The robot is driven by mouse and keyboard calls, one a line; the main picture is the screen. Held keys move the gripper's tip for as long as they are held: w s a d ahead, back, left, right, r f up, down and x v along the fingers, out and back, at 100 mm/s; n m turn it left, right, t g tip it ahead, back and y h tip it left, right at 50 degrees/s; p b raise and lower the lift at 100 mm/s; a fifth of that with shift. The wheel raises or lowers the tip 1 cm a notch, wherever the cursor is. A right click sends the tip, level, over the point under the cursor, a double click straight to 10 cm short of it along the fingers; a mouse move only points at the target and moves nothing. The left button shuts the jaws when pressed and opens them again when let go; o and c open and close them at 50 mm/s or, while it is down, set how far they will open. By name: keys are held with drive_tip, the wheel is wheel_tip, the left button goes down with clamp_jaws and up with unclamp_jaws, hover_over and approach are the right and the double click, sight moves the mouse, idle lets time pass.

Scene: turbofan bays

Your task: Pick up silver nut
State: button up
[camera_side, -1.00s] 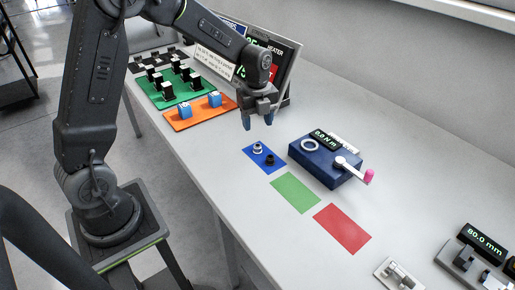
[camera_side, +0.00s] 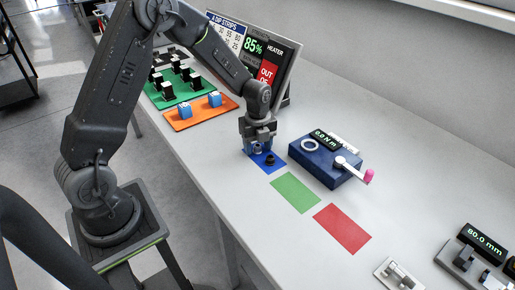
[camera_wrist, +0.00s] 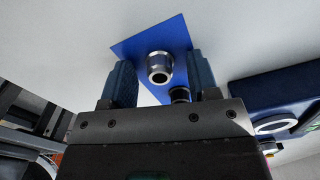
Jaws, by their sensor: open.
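The silver nut (camera_wrist: 159,67) stands on the blue mat (camera_wrist: 150,35) in the wrist view, between the lines of my two fingers and just beyond their tips. In the side view the nut (camera_side: 257,149) shows partly behind my gripper (camera_side: 259,143). In the wrist view my gripper (camera_wrist: 160,75) is open and empty, with one blue-grey finger on each side of the nut. A black nut (camera_side: 269,159) stands on the same blue mat (camera_side: 277,169); the wrist view shows it partly hidden by my gripper body (camera_wrist: 180,95).
A dark blue torque device (camera_side: 325,165) with a ring and a pink-tipped lever stands right of the mat. Green (camera_side: 296,194) and red (camera_side: 342,229) mats lie toward the front. An orange mat (camera_side: 185,119) with blue blocks lies at the left. A display screen (camera_side: 262,55) stands behind.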

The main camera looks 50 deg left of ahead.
sight(258, 145)
drive_tip(key=c, duration=1)
drive_tip(key=shift+r, duration=0.6)
wheel_tip(258, 145, up, 3)
drive_tip(key=shift+f, duration=0.15)
drive_tip(key=s+a+r, duration=0.2)
drive_tip(key=a, duration=0.1)
drive_tip(key=s+a+r, duration=0.2)
drive_tip(key=a, duration=0.1)
drive_tip(key=s+a+r, duration=0.2)
drive_tip(key=a+r, duration=0.1)
drive_tip(key=shift+s+a, duration=0.25)
drive_tip(key=shift+s, duration=0.15)
